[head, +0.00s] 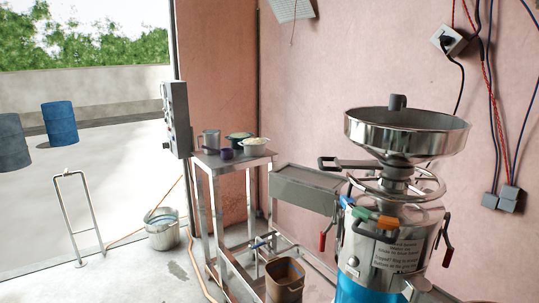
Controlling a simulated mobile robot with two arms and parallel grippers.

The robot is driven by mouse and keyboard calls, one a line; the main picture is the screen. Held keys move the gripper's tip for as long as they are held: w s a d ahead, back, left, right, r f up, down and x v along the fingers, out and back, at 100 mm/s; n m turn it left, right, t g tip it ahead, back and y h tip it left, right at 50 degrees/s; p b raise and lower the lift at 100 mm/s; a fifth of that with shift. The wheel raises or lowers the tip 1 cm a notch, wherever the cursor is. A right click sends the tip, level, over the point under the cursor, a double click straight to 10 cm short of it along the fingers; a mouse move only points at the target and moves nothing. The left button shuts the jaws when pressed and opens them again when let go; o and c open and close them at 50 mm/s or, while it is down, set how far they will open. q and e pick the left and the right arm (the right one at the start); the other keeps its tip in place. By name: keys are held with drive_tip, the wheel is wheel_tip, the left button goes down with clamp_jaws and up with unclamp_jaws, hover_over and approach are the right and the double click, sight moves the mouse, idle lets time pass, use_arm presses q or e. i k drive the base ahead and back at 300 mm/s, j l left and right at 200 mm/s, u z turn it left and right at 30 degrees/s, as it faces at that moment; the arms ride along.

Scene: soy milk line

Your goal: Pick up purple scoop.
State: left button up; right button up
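The purple scoop (226,153) is small and dark in the head view. It lies on top of a narrow steel table (205,160) against the pink wall, near the table's front left part. A metal pitcher (210,140) stands to its left. A green-rimmed bowl (239,136) is just behind it, and a pale bowl heaped with light contents (254,146) is to its right. Which way the scoop's handle points is too small to tell. Neither of my grippers shows in this view.
A large steel grinder (390,240) with a wide hopper (405,135) stands at the right, nearer than the table. A steel trough (305,187) lies between them. A brown bucket (285,280) and a metal bucket (162,230) stand low. Open floor lies at left front.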

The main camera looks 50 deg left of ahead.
sight(227, 153)
drive_tip(key=u, duration=1.95)
